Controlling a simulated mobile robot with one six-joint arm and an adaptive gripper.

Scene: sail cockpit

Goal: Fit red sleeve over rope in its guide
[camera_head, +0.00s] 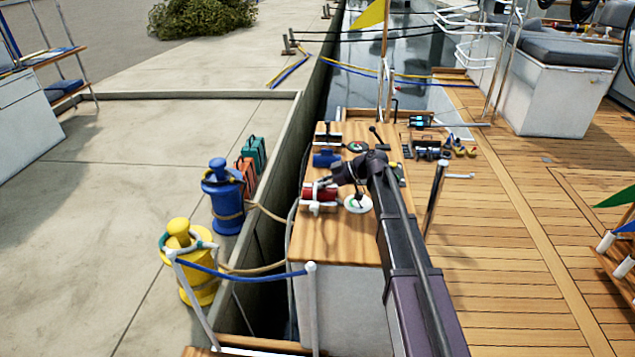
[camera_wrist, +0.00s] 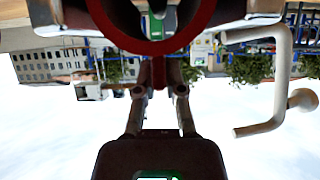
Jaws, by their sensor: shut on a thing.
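The red sleeve (camera_head: 311,192) is at the left edge of the wooden-topped bench, by a white bracket (camera_head: 318,208) that may be the guide. In the wrist view the red sleeve (camera_wrist: 152,47) is a ring seen end-on, with a small red tab below it. My gripper (camera_head: 333,182) reaches it from the right. In the wrist view my gripper (camera_wrist: 158,80) is shut on the red tab. A pale bent bar (camera_wrist: 270,80) stands to the right of the ring. I cannot tell whether a rope passes through the ring.
The bench top (camera_head: 340,250) also holds a blue block (camera_head: 326,158) and a white round piece (camera_head: 357,204) close to my arm. A blue bollard (camera_head: 222,195) and a yellow bollard (camera_head: 188,265) stand on the quay at left. A tan rope (camera_head: 255,268) runs toward the bench.

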